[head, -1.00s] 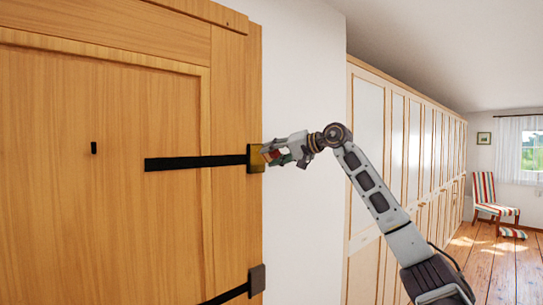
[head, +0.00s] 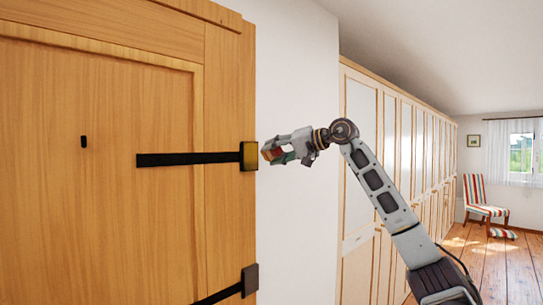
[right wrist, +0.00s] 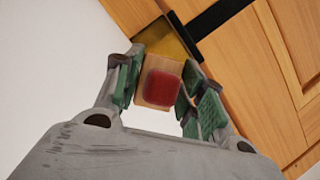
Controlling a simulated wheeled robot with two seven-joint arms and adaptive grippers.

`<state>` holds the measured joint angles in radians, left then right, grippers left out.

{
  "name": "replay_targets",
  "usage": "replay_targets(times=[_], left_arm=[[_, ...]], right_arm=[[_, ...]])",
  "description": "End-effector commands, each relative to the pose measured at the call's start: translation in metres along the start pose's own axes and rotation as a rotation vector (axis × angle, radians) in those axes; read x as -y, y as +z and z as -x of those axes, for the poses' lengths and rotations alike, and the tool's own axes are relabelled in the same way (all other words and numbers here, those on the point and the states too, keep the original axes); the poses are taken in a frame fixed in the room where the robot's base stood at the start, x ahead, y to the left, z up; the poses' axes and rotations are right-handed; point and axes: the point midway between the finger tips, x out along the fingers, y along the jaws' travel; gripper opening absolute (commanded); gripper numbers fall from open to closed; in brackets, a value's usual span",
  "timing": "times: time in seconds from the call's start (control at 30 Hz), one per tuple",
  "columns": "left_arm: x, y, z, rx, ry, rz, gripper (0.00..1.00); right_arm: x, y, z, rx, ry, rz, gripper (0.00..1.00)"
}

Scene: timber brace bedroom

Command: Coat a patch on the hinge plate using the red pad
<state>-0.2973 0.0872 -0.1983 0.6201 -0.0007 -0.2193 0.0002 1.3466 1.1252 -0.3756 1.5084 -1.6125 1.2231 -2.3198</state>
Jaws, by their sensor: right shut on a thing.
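The upper hinge plate (head: 249,156) is at the right edge of the wooden door, at the end of a black strap. Its face is yellow-gold with a dark border; the yellow face also shows in the right wrist view (right wrist: 166,38). My right gripper (head: 270,154) is shut on the red pad (head: 276,153), just right of the plate with a small gap in the head view. In the right wrist view the pad (right wrist: 163,87) is a tan block with a red face between the green-lined fingers, overlapping the plate's near edge. My left gripper is out of view.
The wooden door (head: 100,220) fills the left side. A lower, dark hinge plate (head: 250,279) sits below on its edge. White wall (head: 297,230) lies behind my gripper, and a row of wardrobes (head: 360,180) runs to the right. A striped chair (head: 480,197) stands far off.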

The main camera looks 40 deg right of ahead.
Motion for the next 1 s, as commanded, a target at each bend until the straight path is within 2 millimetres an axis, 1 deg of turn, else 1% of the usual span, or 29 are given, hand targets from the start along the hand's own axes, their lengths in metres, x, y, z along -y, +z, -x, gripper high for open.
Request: replay_targets(times=[0.2, 0.37, 0.53, 0.73, 0.87, 1.0], left_arm=[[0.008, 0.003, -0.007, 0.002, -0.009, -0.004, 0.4], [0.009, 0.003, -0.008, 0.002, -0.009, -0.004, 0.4], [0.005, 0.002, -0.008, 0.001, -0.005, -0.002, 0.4], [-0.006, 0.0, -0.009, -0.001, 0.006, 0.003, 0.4], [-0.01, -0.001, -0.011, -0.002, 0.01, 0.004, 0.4], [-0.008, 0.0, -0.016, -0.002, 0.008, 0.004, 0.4]], right_arm=[[-0.001, 0.006, 0.012, -0.001, 0.001, 0.002, 0.21], [0.0, 0.007, 0.016, 0.0, 0.0, 0.002, 0.21], [0.0, 0.007, 0.016, 0.0, 0.0, 0.001, 0.21], [0.0, 0.007, 0.017, -0.001, 0.0, 0.001, 0.21], [0.0, 0.009, 0.022, -0.002, 0.0, 0.001, 0.21], [-0.001, 0.013, 0.03, -0.002, -0.001, 0.001, 0.21]])
